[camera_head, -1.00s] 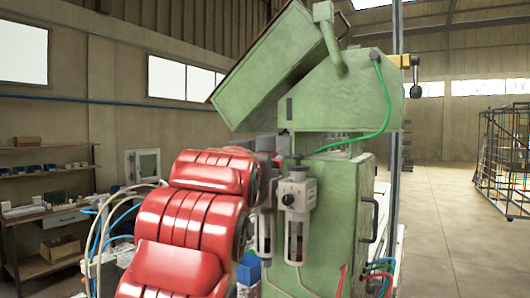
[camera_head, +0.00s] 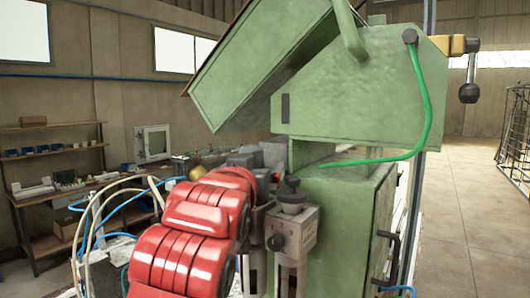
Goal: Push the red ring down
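A small red spot (camera_head: 276,178) shows just behind the black knob of the grey air unit on the green machine's front left. It is too small and too covered to tell if it is the red ring. My red arm (camera_head: 195,235) rises from the bottom left and bends towards the grey parts (camera_head: 245,158) beside the machine. My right gripper is not in view.
The green machine (camera_head: 345,90) with a tilted hood (camera_head: 240,75) fills the middle. The grey air unit (camera_head: 291,230) stands close right of my arm. A green hose (camera_head: 428,110) hangs at its side. Loose cables (camera_head: 85,235) lie left; open floor is right.

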